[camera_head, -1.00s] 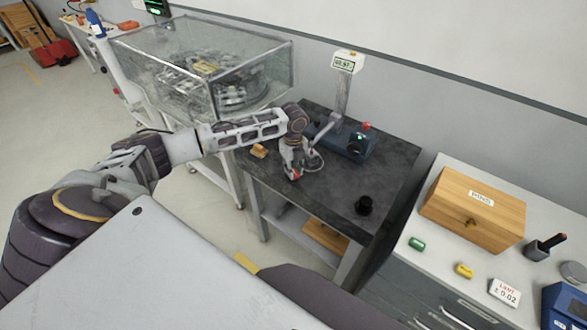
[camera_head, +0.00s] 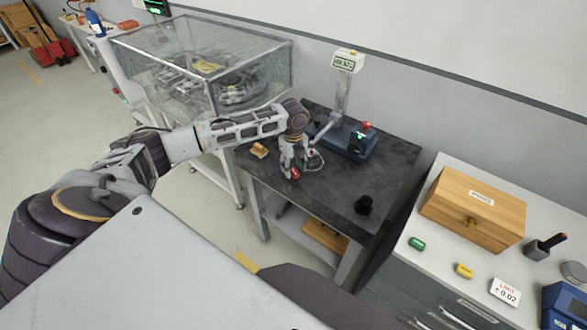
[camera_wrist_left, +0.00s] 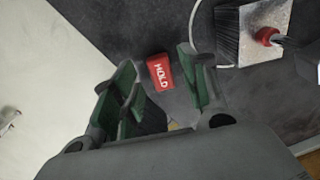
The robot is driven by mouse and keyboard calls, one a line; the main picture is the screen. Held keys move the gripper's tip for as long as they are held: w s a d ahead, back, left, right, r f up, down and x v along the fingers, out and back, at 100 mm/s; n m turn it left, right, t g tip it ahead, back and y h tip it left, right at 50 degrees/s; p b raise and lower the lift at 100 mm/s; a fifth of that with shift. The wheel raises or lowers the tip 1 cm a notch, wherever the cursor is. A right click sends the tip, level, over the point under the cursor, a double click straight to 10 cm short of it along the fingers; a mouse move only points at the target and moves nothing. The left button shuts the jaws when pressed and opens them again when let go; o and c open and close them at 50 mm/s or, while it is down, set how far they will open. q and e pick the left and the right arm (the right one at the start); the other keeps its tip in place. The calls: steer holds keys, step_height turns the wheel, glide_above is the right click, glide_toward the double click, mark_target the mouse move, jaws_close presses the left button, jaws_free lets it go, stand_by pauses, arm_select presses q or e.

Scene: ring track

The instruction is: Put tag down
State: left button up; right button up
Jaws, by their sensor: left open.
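My left gripper (camera_head: 292,166) is over the table's front part, pointing down. In the left wrist view its two green-padded fingers (camera_wrist_left: 158,66) stand apart on either side of the tag, with gaps visible. The gripper is open. My right gripper is in neither view.
A blue gauge stand (camera_head: 352,142) with a display and red knob is behind the gripper. A glass-covered machine (camera_head: 205,65) stands left. The front right tabletop is clear.

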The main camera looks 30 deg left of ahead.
mark_target(294, 171)
arm_select(q)
step_height(294, 171, up, 11)
steer(key=shift+b, duration=0.35)
steer(key=shift+f, duration=0.1)
stand_by(0.7)
